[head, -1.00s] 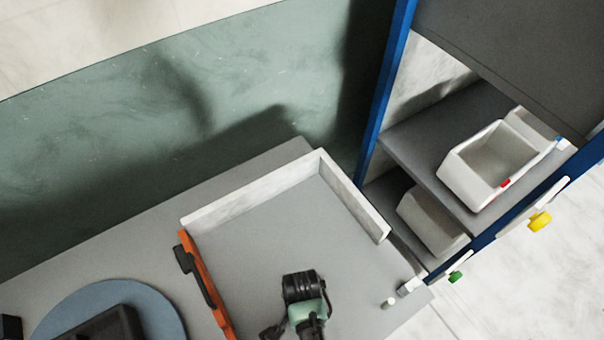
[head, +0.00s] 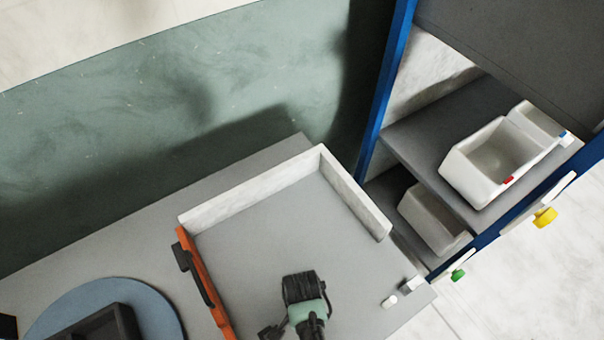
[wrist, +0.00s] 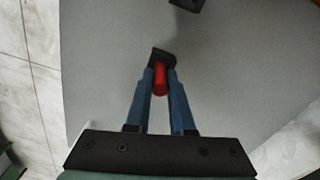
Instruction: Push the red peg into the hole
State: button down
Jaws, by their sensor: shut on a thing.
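In the wrist view my gripper (wrist: 160,73) has its two blue fingers closed on the red peg (wrist: 160,82). The peg lies between the fingers, near their tips. A small black block (wrist: 163,54) shows just beyond the fingertips, and the peg's far end meets or overlaps it in the picture. I cannot tell whether they touch. No hole can be made out. In the head view my arm shows at the bottom over the grey table, and the peg and fingers are hidden.
Another dark piece (wrist: 187,4) sits at the wrist view's top edge. In the head view a low white wall (head: 250,190) and an orange side piece (head: 205,285) border the grey table (head: 290,230). A blue-framed shelf (head: 388,80) with white bins (head: 470,175) stands right.

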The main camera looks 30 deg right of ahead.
jog(key=shift+f, duration=0.25)
jog(key=c, duration=0.7)
grip_release()
notch_tip(320, 180, up, 13)
jog(key=shift+b, duration=0.4)
